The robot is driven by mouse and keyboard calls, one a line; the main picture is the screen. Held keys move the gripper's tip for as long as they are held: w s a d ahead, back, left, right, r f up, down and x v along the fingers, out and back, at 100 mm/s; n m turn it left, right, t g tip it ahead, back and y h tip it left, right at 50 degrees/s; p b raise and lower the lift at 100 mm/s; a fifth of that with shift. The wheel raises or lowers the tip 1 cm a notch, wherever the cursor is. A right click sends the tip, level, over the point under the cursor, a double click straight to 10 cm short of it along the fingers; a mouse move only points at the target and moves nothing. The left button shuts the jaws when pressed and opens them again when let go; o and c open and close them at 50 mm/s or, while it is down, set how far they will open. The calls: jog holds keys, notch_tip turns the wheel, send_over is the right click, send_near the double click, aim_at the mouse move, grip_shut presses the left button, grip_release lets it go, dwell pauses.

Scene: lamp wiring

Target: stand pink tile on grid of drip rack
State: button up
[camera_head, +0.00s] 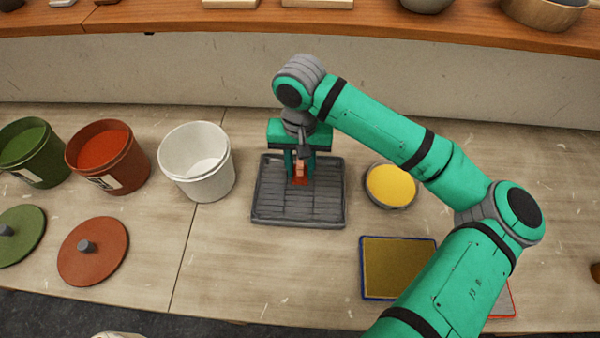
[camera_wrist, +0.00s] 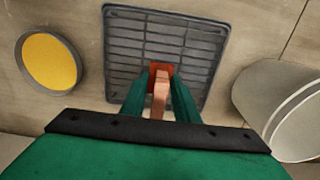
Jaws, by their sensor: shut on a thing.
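The drip rack (camera_head: 269,205) is a dark grey square tray with a slatted grid, lying on the table. It also shows in the wrist view (camera_wrist: 203,55). My gripper (camera_head: 300,174) points down over the middle of the rack, shut on the pink tile (camera_head: 299,170). In the wrist view the tile (camera_wrist: 160,95) is a narrow pinkish piece between the fingers, with a red-orange part at its far end. The tile looks upright, with its red-orange part low. I cannot tell whether its lower edge touches the grid.
A white bucket (camera_head: 197,165) stands left of the rack, with red (camera_head: 107,158) and green (camera_head: 32,155) buckets beyond. A round yellow-filled dish (camera_head: 391,185) is close on the right. A blue-rimmed yellow pad (camera_head: 398,266) lies front right, near my arm.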

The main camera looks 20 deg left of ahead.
aim_at(300, 175)
notch_tip(300, 175, down, 3)
jog(key=shift+w+f, duration=0.1)
jog(key=shift+d, duration=0.1)
jog(key=shift+s+f, duration=0.15)
jog(key=shift+s, duration=0.05)
jog(key=o, duration=1.1)
notch_tip(300, 175, up, 12)
jog(key=shift+w+r, duration=0.1)
jog(key=shift+r, duration=0.15)
